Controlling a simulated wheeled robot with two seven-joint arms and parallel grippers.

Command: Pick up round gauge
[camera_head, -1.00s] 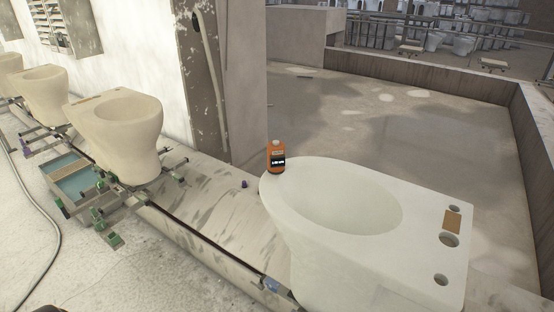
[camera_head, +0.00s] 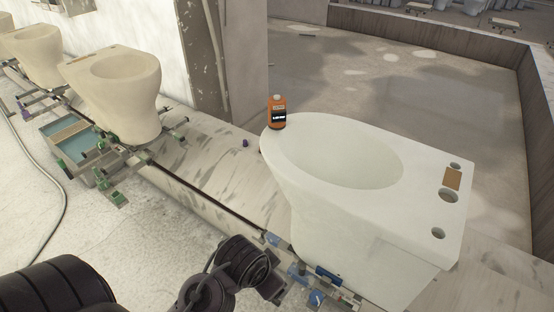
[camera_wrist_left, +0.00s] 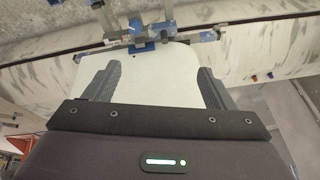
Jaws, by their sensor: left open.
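My left arm comes in at the bottom left of the head view, well below and left of the device. In the left wrist view my left gripper (camera_wrist_left: 157,86) is open and empty, its dark fingers spread apart over the white ware (camera_wrist_left: 155,75). The orange device does not show in the wrist view. My right gripper is not in view.
Cream toilet bowls (camera_head: 115,95) stand on a carriage line at the left. Metal fittings (camera_head: 325,285) sit at the white bowl's base. A small purple piece (camera_head: 246,143) lies on the marbled ledge. A pillar (camera_head: 212,60) stands behind; a low-walled floor area is open at the right.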

